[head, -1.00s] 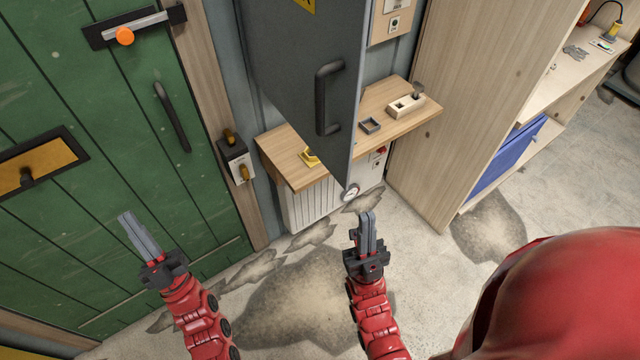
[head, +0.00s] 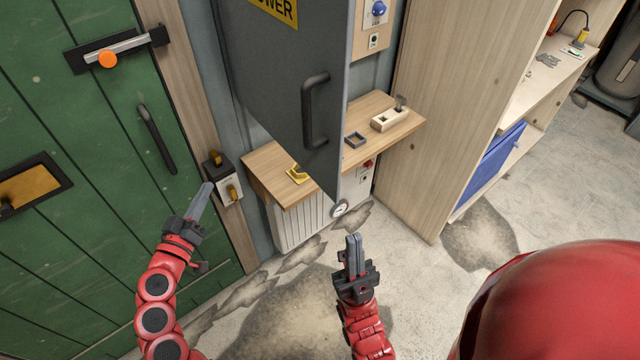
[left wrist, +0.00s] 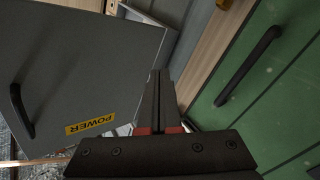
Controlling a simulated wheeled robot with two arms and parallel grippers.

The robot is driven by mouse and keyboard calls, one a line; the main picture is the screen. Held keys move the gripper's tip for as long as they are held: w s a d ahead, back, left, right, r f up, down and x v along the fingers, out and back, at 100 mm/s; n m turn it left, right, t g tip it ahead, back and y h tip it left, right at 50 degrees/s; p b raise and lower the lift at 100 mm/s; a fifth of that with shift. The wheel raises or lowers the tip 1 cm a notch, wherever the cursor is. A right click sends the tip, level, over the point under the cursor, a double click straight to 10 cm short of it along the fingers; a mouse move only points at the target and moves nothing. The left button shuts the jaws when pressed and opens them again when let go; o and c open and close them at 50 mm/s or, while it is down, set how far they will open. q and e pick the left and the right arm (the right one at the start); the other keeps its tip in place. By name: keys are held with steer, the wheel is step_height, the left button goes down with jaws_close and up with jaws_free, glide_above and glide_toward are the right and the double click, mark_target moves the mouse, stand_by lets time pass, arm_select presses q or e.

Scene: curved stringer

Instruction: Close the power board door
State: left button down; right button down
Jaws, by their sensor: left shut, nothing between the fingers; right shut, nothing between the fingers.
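The power board door (head: 285,85) is a grey panel with a black handle (head: 315,110) and a yellow POWER label (head: 276,9). It stands swung out from the wall, above a wooden shelf. It also shows in the left wrist view (left wrist: 85,65), with its label (left wrist: 90,123) and handle (left wrist: 22,111). My left gripper (head: 203,200) is shut and empty, left of and below the door, in front of the green door's frame. My right gripper (head: 354,248) is shut and empty, below the door's lower corner. Neither touches the door. The board's inside is mostly hidden behind the door.
A green door (head: 90,180) with a dark handle is at left. A switch box (head: 226,180) is beside its frame. A wooden shelf (head: 262,175) with small items sits above a white radiator (head: 297,224). A tall wooden cabinet (head: 440,110) stands right. The floor in front is clear.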

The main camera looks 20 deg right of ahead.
arm_select(q)
steer(key=s+d+r+m+g+h, duration=0.5)
steer(key=s+d+m+h, duration=0.1)
steer(key=s+m, duration=0.1)
steer(key=m+g+h, duration=0.2)
steer(key=m+g, duration=0.4)
steer(key=m, duration=0.1)
glide_toward(333, 177)
steer(key=shift+n+t, duration=0.3)
steer(key=p+x, duration=0.6)
steer(key=shift+s+d+r, duration=0.1)
steer(key=shift+d, duration=0.3)
steer(key=shift+d, duration=0.15)
